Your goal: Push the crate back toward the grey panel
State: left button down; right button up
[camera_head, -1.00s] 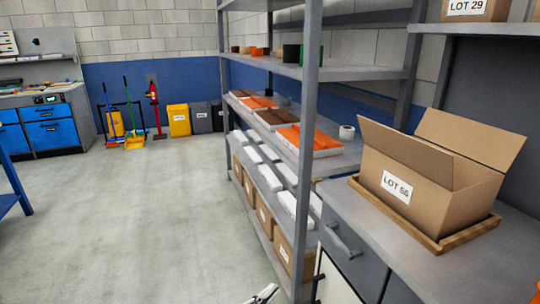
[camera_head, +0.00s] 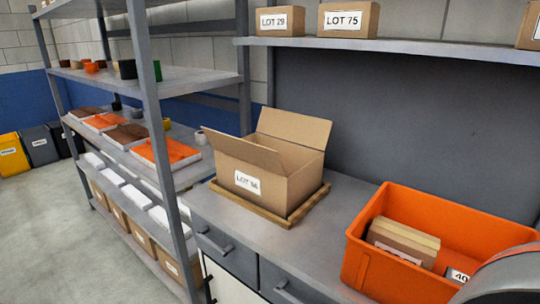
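The orange crate (camera_head: 362,262) stands on the grey worktop at the lower right, near its front edge. It is open at the top and holds cardboard boxes (camera_head: 405,238) and a labelled item partly cut off from sight. The grey panel (camera_head: 400,120) rises behind the worktop, with a strip of bare worktop between it and the crate. A rounded grey shape hides the crate's right front corner. Neither of my grippers shows in this view.
An open cardboard box marked LOT (camera_head: 262,185) sits on a wooden tray (camera_head: 250,212) left of the crate. Bare worktop (camera_head: 335,215) lies between them. A shelf (camera_head: 400,48) with labelled boxes hangs above. A metal rack (camera_head: 150,100) stands at the left.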

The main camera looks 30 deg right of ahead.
aim_at(470, 237)
jog(key=z, duration=2.15)
